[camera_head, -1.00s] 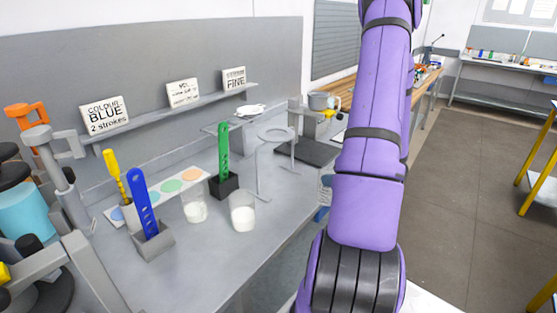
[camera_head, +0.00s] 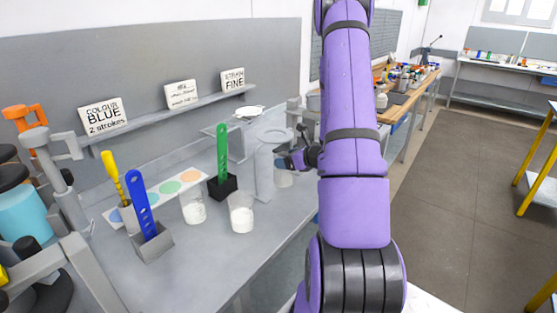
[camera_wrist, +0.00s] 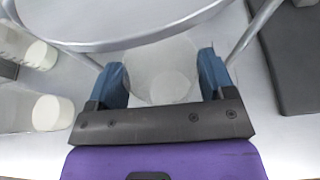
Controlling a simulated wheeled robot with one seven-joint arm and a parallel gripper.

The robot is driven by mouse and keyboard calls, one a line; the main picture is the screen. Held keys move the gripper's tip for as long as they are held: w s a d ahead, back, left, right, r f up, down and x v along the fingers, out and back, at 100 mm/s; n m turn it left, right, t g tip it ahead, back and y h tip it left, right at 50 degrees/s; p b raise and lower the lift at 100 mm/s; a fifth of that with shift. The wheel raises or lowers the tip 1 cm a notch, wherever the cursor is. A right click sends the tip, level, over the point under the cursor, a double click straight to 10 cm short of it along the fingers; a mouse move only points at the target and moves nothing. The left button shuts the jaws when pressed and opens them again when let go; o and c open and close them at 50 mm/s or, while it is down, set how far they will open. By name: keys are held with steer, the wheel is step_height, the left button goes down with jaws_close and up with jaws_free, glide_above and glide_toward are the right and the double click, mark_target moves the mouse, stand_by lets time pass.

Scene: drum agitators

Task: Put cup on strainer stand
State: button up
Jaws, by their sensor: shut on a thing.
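The cup is not resting on the ring.
Two other cups with white contents, one (camera_head: 193,207) and another (camera_head: 241,213), stand on the bench to the left. A green scoop (camera_head: 223,150) in a black holder and a blue scoop (camera_head: 143,205) in a grey holder stand nearby. A shelf holds signs. A dark plate (camera_wrist: 292,60) lies right.

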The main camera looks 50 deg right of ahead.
mark_target(276, 155)
steer(key=w, duration=0.4)
steer(key=shift+w+a, duration=0.1)
steer(key=shift+a, duration=0.15)
steer(key=shift+f, duration=0.6)
steer(key=shift+d+f, duration=0.1)
steer(key=shift+f, duration=0.05)
steer(key=shift+f, duration=0.15)
steer(key=o, duration=1.2)
steer(key=shift+s+r, duration=0.25)
steer(key=shift+s, duration=0.15)
steer(key=v, duration=1.1)
steer(key=shift+s, duration=0.25)
